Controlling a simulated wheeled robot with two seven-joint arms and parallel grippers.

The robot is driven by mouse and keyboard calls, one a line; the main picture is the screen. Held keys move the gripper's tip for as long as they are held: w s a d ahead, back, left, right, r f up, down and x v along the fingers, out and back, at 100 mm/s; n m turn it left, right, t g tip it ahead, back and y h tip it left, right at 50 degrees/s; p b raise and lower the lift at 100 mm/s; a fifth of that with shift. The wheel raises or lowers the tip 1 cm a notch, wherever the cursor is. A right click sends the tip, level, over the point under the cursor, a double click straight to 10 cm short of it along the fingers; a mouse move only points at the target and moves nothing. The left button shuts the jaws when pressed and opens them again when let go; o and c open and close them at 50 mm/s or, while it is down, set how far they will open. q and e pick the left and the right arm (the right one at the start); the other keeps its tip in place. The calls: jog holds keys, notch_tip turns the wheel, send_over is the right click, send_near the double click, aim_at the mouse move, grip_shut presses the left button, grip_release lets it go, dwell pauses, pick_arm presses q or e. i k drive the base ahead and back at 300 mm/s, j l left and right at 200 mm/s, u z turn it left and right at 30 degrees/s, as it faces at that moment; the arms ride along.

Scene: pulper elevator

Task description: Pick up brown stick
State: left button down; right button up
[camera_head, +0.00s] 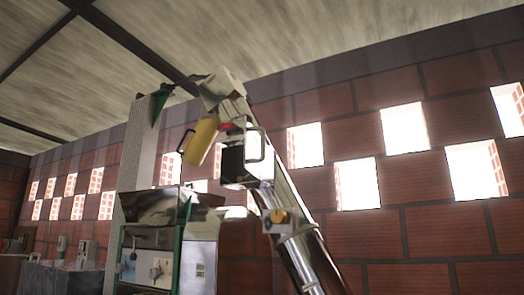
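I do not see a brown stick in this view. Neither of my grippers shows in it. The view looks upward at a tall machine: a slanted metal elevator tube (311,255) rises from the bottom middle to the upper left. A yellow cylinder (200,141) with a handle and a dark and white box (234,163) sit by its upper part. The floor and any low surface are out of the picture.
A metal cabinet with a green frame (177,246) stands left of the tube. Behind is a brick wall (435,232) with bright openings. Several blurred items (84,254) stand at the lower left. The right side in front of the wall looks clear.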

aim_at(240, 179)
jog(key=i+j+z, duration=0.2)
jog(key=j+z, duration=0.15)
jog(key=j, duration=0.45)
jog(key=j+z, duration=0.3)
jog(key=j, duration=0.5)
jog(key=j+z, duration=0.35)
jog(key=j, duration=0.5)
